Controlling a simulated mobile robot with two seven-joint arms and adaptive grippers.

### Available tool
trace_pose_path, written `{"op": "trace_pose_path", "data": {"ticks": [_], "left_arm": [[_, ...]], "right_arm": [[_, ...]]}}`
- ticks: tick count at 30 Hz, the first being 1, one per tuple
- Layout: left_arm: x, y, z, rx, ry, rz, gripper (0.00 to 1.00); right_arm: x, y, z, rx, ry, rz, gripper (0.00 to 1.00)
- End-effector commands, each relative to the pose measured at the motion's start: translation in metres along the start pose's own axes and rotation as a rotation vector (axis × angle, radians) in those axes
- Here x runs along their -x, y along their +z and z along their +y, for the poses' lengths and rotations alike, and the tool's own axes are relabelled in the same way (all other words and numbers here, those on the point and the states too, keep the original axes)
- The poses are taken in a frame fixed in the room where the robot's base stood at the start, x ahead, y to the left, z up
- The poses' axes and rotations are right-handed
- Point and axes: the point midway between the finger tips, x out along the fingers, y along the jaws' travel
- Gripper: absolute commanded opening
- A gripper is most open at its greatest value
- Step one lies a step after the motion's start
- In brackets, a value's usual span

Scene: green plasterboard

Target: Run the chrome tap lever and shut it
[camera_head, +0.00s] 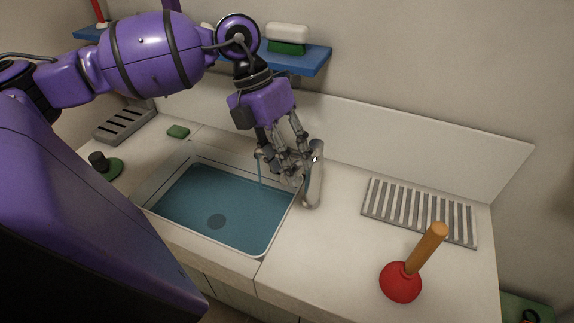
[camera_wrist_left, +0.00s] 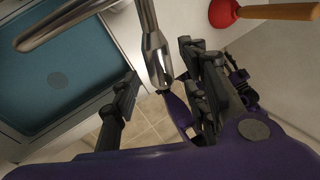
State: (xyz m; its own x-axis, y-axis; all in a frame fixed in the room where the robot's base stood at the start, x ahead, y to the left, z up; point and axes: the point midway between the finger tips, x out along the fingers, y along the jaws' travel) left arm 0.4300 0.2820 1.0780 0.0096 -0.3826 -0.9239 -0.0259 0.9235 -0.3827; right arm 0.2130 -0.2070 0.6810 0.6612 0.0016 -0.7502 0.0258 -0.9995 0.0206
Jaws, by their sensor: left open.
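The chrome tap (camera_head: 314,180) stands at the right rim of the sink (camera_head: 272,240). A thin stream of water (camera_head: 259,172) falls from its spout into the sink, which holds blue water. My left gripper (camera_head: 287,168) is at the tap, covering much of its upper part and the lever in the head view. In the left wrist view, the fingers of my left gripper (camera_wrist_left: 160,88) are open, with a chrome part of the tap (camera_wrist_left: 156,55) reaching between them. I cannot tell whether they touch it. The spout (camera_wrist_left: 65,27) shows at upper left. My right gripper is out of view.
A red plunger (camera_head: 402,282) and a grey drain rack (camera_head: 420,211) are on the counter at right. A green sponge (camera_head: 178,132) and a slotted grey tray (camera_head: 125,125) are at left. A blue shelf (camera_head: 312,62) hangs above. The counter between tap and plunger is clear.

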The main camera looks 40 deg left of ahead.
Motion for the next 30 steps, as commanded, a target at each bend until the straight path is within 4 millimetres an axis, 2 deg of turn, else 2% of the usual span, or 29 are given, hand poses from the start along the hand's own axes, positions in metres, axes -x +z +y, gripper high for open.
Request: {"op": "trace_pose_path", "data": {"ticks": [4,13,22,30], "left_arm": [[-0.0111,-0.0001,-0.0009,-0.003,-0.001,-0.001,0.42],[-0.0133,-0.0001,-0.0007,-0.002,0.000,-0.001,0.41],[-0.0132,-0.0001,-0.0006,-0.002,0.000,0.000,0.01],[-0.0136,0.0003,-0.0012,-0.002,0.000,-0.001,0.00]], "right_arm": [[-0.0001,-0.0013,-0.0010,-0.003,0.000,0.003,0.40],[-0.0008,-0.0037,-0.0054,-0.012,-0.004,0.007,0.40],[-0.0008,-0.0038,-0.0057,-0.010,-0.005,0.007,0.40],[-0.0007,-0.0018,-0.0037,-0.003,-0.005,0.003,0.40]]}}
